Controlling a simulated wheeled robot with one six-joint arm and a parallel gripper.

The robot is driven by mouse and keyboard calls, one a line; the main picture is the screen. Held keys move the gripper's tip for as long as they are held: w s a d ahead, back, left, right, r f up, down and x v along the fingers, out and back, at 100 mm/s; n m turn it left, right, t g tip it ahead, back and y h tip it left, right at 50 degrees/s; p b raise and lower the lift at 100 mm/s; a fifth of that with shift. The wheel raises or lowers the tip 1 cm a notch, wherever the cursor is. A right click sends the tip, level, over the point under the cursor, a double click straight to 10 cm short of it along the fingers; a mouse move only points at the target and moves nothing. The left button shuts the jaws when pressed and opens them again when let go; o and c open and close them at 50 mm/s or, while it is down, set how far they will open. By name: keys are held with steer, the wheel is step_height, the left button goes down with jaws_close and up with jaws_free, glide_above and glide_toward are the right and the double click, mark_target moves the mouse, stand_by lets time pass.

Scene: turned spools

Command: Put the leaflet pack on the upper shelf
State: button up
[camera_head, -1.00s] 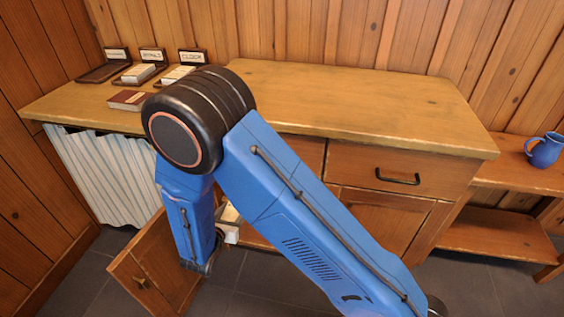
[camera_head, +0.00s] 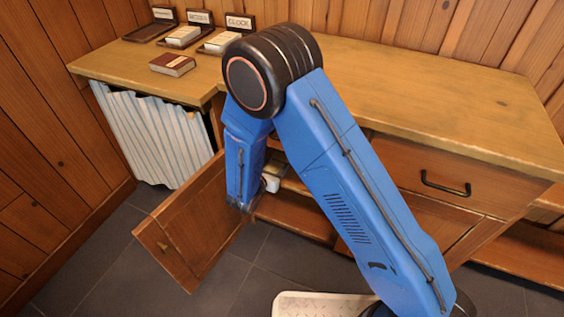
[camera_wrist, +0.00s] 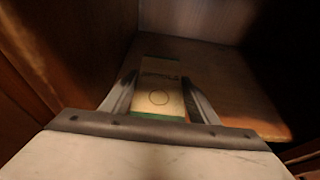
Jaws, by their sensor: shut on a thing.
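The pack is inside the cabinet, over a wooden shelf board (camera_wrist: 238,98). I cannot tell whether it touches the board or which level this is. In the head view a board (camera_head: 297,185) shows in the cabinet opening behind my arm; the pack and fingers are hidden there.
The cabinet door (camera_head: 190,232) stands open at the left of the opening. The counter (camera_head: 420,85) is above, with a red-brown book-like block (camera_head: 172,65) and labelled trays (camera_head: 220,42) at its left. A striped curtain (camera_head: 155,140) hangs below. A drawer (camera_head: 425,178) is shut.

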mark_target(281, 158)
steer(key=w, duration=0.1)
steer(key=w+d, duration=0.1)
steer(key=w, duration=0.1)
steer(key=w+d, duration=0.1)
steer(key=w, duration=0.1)
steer(key=shift+w+f, duration=0.15)
steer(key=shift+f, duration=1.6)
steer(key=shift+f, duration=0.1)
steer(key=o, duration=1.1)
steer(key=shift+o, duration=0.2)
steer(key=v, duration=1.2)
